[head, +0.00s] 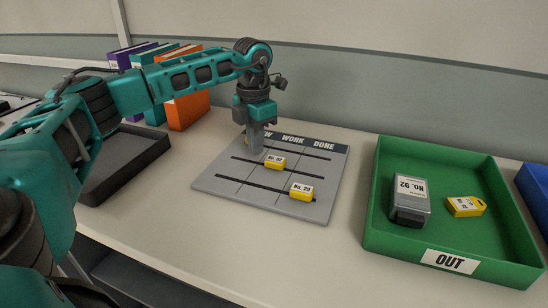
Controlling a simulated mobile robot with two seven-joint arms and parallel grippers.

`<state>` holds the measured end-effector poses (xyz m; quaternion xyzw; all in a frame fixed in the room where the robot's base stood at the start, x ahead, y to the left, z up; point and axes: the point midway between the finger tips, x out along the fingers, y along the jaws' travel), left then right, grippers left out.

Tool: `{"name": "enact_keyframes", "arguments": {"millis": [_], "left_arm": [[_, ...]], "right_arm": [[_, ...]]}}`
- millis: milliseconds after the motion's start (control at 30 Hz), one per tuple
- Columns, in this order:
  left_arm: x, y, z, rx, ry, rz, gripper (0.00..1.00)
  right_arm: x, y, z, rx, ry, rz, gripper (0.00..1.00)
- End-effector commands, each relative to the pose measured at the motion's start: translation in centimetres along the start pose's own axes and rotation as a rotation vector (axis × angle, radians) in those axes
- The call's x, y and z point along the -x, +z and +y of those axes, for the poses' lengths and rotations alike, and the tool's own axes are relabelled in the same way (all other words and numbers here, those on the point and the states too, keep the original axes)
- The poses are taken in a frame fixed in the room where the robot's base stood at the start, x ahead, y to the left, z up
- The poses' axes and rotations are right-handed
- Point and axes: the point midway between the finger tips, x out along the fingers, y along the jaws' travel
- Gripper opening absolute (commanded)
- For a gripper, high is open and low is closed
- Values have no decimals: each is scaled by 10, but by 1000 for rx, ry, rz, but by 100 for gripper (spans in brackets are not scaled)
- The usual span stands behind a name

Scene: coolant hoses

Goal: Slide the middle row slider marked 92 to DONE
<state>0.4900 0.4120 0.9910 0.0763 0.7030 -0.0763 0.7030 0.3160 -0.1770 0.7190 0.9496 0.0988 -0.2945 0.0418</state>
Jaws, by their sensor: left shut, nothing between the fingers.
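A grey board (212,184) lies on the table with columns headed by a partly hidden word, WORK and DONE, and dark row slots. The middle row's yellow slider (275,162) sits about under WORK; its white label is small and seems to read No. 92. The bottom row's yellow slider (301,192), labelled No. 29, sits under DONE. My left gripper (256,151) points down, shut and empty, over the board just left of and behind the middle slider. I cannot tell whether it touches it. The gripper hides part of the top row and the first heading.
A green tray (450,262) marked OUT stands to the right, holding a grey device (410,201) labelled No. 92 and a yellow tag (465,206). A dark tray (126,166) and several binders (188,104) stand at left. A blue bin (536,188) is at the right edge.

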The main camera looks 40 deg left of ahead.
Motion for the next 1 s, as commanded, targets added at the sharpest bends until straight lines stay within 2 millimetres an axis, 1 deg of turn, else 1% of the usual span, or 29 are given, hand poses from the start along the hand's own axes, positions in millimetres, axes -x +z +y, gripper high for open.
{"name": "enact_keyframes", "arguments": {"millis": [1000], "left_arm": [[-24, 0, 0, 0, 0, 0, 0]], "right_arm": [[-5, 8, 0, 0, 0, -1, 89]]}}
